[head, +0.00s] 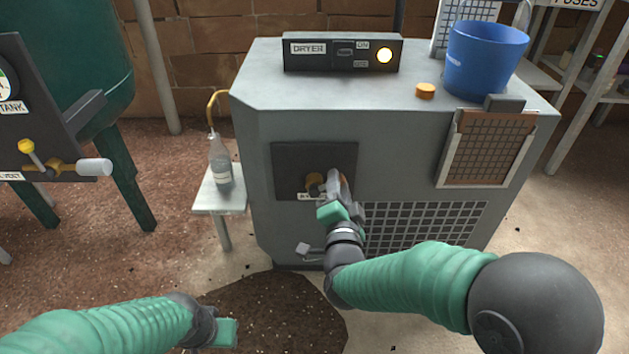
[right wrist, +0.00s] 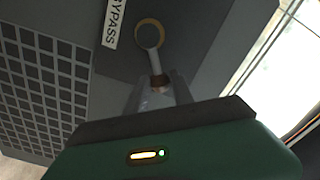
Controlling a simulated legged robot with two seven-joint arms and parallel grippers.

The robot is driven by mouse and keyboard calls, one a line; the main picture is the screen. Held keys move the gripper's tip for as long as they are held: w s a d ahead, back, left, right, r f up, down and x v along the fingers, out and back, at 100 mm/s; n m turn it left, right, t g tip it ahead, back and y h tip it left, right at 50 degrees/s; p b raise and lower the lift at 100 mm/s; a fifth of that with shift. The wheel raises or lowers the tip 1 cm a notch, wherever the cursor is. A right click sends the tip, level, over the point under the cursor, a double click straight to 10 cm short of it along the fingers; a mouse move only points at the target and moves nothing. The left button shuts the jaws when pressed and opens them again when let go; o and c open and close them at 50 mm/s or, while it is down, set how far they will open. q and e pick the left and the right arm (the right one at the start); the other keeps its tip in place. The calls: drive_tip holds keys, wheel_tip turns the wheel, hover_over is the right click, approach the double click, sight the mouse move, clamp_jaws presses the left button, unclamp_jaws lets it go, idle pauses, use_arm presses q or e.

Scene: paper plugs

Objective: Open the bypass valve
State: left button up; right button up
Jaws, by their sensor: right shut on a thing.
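The bypass valve (head: 314,184) is a brass round fitting on a dark panel (head: 287,160) on the front of the grey dryer (head: 400,125). In the right wrist view the valve shows as a brass ring (right wrist: 149,35) with a pale lever (right wrist: 154,62) running from it toward my fingers, beside a BYPASS label (right wrist: 115,22). My right gripper (head: 334,190) is shut on the lever's outer end, which the fingers (right wrist: 158,90) partly hide. My left gripper (head: 226,333) is low at the front, away from the valve, and its jaws cannot be made out.
A bottle (head: 219,163) stands on a small white stand (head: 220,199) left of the dryer. A blue bucket (head: 485,60) and an orange cap (head: 425,91) are on top. A framed filter (head: 488,148) leans on the front. A dark patch (head: 270,310) covers the floor.

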drive_tip(key=shift+d+f+m, duration=0.15)
drive_tip(key=shift+f+m, duration=0.2)
drive_tip(key=shift+m, duration=0.25)
drive_tip(key=shift+d+f+m, duration=0.2)
drive_tip(key=shift+f+m, duration=0.5)
drive_tip(key=shift+m, duration=0.7)
drive_tip(key=shift+d+f+m, duration=0.15)
drive_tip(key=shift+f+m, duration=0.55)
drive_tip(key=shift+m, duration=0.7)
drive_tip(key=o, duration=1)
drive_tip(key=s, duration=0.4)
